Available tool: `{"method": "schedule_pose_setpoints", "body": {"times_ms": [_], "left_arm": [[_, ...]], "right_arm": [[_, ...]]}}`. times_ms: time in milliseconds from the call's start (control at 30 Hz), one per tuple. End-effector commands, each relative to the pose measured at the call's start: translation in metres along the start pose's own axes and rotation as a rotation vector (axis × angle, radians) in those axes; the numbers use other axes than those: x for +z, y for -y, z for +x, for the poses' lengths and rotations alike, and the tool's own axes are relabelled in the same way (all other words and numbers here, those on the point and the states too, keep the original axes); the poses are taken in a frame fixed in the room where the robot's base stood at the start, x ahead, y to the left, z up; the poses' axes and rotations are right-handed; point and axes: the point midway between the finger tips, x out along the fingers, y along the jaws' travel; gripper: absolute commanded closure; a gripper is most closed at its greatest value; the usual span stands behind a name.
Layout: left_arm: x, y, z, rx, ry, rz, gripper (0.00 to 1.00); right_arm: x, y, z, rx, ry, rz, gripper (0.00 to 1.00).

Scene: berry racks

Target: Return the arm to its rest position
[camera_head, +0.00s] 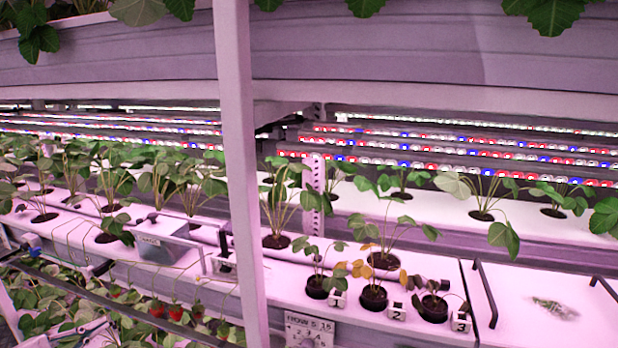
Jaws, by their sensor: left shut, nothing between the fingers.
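My left arm comes in low at the far left of the head view, partly hidden by leaves and a dark rail. My right gripper is not in view.
A pale post (240,170) stands in front of the bench. A grey box (160,246) sits right of my left gripper. Potted seedlings (373,297) stand by numbered cubes (397,312). A handled tray (510,325) is at right. Red berries (175,312) hang below.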

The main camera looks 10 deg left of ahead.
Motion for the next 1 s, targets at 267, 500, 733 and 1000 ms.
{"method": "schedule_pose_setpoints", "body": {"times_ms": [267, 500, 733, 1000], "left_arm": [[-0.007, -0.192, -0.031, 0.112, 0.182, -0.342, 1.0], [-0.094, -0.332, -0.041, 0.23, 0.259, -0.615, 1.0], [-0.189, -0.404, -0.04, 0.322, 0.272, -0.796, 1.0], [-0.223, -0.422, -0.038, 0.354, 0.271, -0.847, 1.0]], "right_arm": [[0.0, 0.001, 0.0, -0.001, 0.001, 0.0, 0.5], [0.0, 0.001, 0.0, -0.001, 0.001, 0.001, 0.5], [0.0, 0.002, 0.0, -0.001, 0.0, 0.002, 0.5], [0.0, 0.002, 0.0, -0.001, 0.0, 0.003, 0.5]]}}
